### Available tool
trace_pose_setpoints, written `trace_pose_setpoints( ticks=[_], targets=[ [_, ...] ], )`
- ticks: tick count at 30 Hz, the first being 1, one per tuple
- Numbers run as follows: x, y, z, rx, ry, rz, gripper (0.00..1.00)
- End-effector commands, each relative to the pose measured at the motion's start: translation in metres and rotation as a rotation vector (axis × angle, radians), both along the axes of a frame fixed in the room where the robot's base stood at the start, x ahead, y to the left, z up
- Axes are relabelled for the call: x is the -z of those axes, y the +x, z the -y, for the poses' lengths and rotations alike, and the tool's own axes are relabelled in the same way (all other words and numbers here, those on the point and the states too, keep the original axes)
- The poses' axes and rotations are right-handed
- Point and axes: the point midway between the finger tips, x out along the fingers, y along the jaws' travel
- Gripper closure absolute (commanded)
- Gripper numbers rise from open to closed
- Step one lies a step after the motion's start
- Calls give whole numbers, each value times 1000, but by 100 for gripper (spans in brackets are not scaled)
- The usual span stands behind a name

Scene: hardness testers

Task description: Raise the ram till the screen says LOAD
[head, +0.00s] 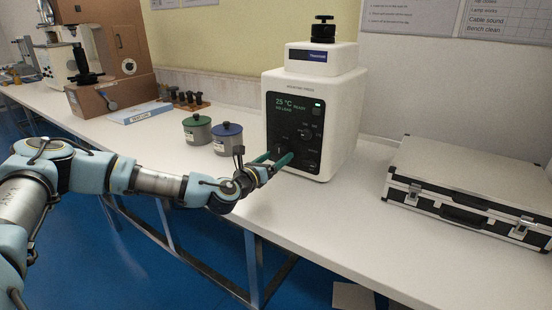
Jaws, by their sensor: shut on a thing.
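The white press (313,80) stands on the bench with a black front panel (287,112). A round dial (304,134) sits right of the panel's middle. My gripper (277,156) is at the panel's lower left, its green fingers shut on a small control there. The fingers mostly hide that control, so its position cannot be told. The ram itself is not visible. A black knob (323,30) tops the press.
A green-lidded jar (197,131) and a blue-lidded jar (228,139) stand left of the press, close to my arm. A silver case (475,185) lies at the right. The bench in front of the case is clear. Other testers stand far left.

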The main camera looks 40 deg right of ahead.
Motion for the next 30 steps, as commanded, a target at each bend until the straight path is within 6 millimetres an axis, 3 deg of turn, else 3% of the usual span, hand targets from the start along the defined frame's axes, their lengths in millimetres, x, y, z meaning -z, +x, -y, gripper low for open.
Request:
trace_pose_setpoints(
  ticks=[6,17,30],
  targets=[
    [0,0,0,0,0,0,73],
    [2,0,0,0,20,75,73],
    [3,-1,0,1,112,430,73]
  ],
)
